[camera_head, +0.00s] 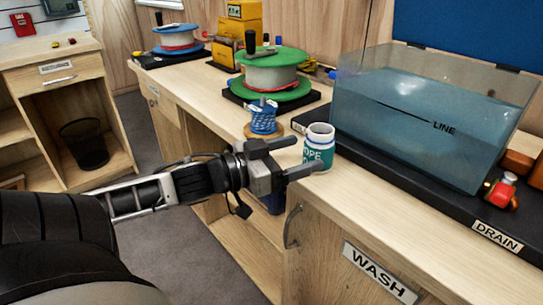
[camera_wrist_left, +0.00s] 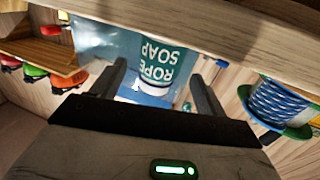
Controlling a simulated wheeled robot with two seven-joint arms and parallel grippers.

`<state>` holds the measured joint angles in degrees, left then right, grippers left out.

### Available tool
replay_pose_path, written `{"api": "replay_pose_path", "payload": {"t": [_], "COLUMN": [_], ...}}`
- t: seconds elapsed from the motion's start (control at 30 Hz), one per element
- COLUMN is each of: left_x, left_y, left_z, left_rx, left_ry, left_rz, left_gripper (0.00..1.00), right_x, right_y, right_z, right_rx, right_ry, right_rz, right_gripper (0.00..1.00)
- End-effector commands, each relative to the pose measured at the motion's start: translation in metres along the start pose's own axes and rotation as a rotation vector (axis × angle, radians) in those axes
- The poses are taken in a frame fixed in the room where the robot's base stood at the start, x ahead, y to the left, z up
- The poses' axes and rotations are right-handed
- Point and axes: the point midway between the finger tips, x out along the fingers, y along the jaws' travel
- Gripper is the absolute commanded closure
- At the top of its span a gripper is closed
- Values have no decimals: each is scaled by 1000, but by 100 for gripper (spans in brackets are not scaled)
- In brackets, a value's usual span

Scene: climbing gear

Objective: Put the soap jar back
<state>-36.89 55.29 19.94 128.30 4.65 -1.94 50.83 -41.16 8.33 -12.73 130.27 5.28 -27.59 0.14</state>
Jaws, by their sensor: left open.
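The soap jar (camera_head: 319,149) is a small white jar with a teal label and a pale round top. It stands upright on the wooden counter near the front edge, by the black base of the water tank. In the left wrist view the jar (camera_wrist_left: 160,62) appears upside down, with "ROPE SOAP" on its label, between my fingers. My left gripper (camera_head: 306,154) is open at the jar, with one finger to each side. I cannot tell whether the fingers touch it. My right gripper is in neither view.
The water tank (camera_head: 430,105) marked LINE stands behind and right of the jar. A blue rope spool (camera_head: 263,119) is close to the left, with a green-flanged reel (camera_head: 271,72) behind it. A cupboard marked WASH (camera_head: 375,268) is below the counter edge.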

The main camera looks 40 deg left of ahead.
Motion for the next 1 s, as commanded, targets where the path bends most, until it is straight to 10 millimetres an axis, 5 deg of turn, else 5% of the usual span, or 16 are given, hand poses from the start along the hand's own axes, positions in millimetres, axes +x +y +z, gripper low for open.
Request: {"api": "replay_pose_path", "payload": {"t": [0.3,0.63,0.73,0.83,1.0], "left_x": [-42,-53,-60,-70,-64], "left_y": [0,0,1,22,120], "left_z": [0,6,40,97,180], "left_rx": [-1,-3,-23,-61,-137], "left_ry": [-3,-10,-65,-177,-400], "left_rz": [-2,-17,-92,-183,-183], "left_gripper": [26,26,26,26,26], "right_x": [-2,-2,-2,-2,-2], "right_y": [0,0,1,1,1], "right_z": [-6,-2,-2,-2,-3], "right_rx": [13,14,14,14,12], "right_ry": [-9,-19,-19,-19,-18], "right_rz": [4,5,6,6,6], "right_gripper": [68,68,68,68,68]}}
